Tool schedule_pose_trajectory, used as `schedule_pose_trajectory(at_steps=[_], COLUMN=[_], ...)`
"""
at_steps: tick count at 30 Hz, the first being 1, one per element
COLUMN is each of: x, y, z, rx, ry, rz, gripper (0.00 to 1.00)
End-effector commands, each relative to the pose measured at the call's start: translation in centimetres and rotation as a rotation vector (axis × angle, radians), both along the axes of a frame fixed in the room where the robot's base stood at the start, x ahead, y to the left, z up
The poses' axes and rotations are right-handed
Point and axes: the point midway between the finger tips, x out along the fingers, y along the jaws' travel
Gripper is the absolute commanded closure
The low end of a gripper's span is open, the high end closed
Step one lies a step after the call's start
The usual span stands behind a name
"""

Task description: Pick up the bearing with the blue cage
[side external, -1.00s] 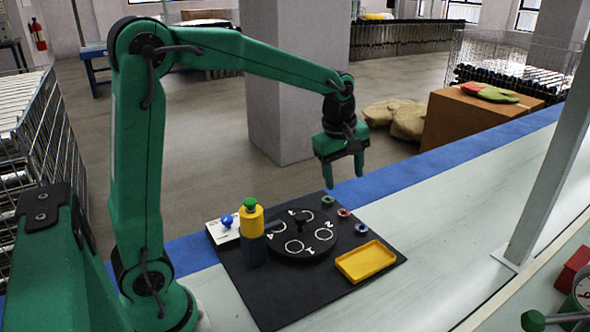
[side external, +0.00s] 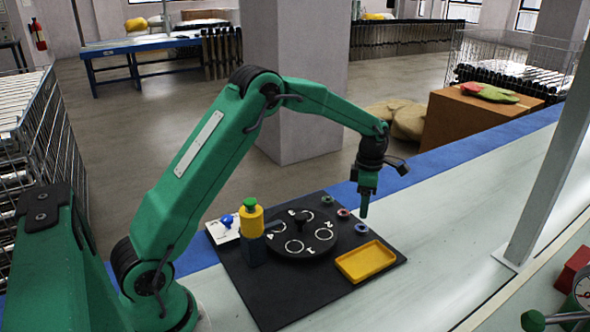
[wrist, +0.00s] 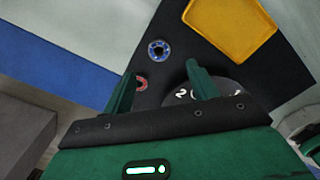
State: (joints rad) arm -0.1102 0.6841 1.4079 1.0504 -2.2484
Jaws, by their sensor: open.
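The bearing with the blue cage (side external: 361,228) lies on the black board's right edge, nearest the yellow tray. In the wrist view the blue-caged bearing (wrist: 159,50) shows just beyond the fingertips, between their lines. A red-caged bearing (side external: 343,213) lies beside it; it shows partly behind the left finger in the wrist view (wrist: 141,82). A green-caged bearing (side external: 327,199) is farther back. My gripper (side external: 364,214) hangs over the board's right edge, pointing down, just above the blue-caged bearing. Its fingers (wrist: 160,70) are apart with nothing held.
The yellow tray (side external: 366,262) sits on the black board (side external: 285,294) in front of the bearings. A black round dial (side external: 300,248) with a knob stands left of them. A yellow bottle-like piece (side external: 251,220) with a green top stands farther left. The pale bench (side external: 450,210) is clear to the right.

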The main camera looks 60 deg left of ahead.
Motion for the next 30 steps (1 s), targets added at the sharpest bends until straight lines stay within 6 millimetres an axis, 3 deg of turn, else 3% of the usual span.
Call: schedule_pose_trajectory(at_steps=[13, 23, 30], x=[0.0, 0.0, 0.1], y=[0.0, 0.0, 0.0], z=[-2.4, -3.1, -5.6], rx=[0.000, 0.000, 0.000], ry=[0.000, 0.001, 0.001], rz=[-0.002, -0.002, -0.002], gripper=[0.41, 0.41, 0.41])
